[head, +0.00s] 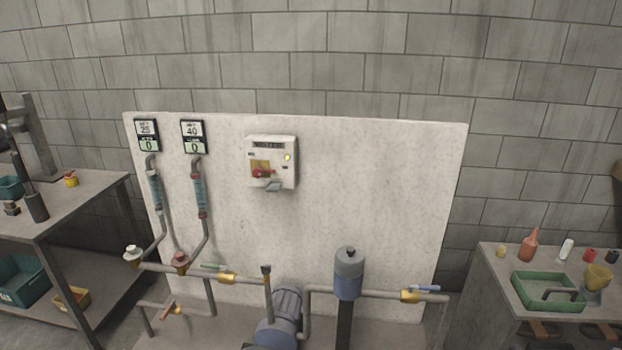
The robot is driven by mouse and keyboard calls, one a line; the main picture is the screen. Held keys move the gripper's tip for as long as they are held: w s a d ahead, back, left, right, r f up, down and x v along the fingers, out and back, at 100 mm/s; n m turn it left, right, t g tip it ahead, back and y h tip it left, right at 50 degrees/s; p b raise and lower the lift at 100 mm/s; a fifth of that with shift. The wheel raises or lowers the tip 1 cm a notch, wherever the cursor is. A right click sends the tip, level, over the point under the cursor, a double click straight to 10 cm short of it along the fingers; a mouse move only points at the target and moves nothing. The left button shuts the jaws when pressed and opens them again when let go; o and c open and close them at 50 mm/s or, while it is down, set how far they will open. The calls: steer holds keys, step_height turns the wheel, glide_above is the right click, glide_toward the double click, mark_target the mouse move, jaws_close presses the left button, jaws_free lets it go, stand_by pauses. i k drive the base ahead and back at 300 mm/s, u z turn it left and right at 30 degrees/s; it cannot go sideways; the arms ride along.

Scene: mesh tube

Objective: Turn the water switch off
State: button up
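A white control box (284,145) is mounted on the pale upright panel in the head view. On its front is a red rotary switch (262,173) on a yellow plate. A small yellow-green light (287,157) glows to the right of the switch. A grey piece sticks out below the switch. The switch's exact position is too small to read. My gripper is not in view.
Pipes with valves and two gauges stand left on the panel (390,190). A blue-grey pump (280,318) and a grey-blue cylinder (348,275) stand below the box. Cluttered tables stand left (85,190) and right (500,275). The panel around the box is clear.

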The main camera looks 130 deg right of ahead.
mark_target(258, 172)
steer(key=z, duration=4.65)
steer(key=i, duration=1.25)
steer(key=u, duration=2.75)
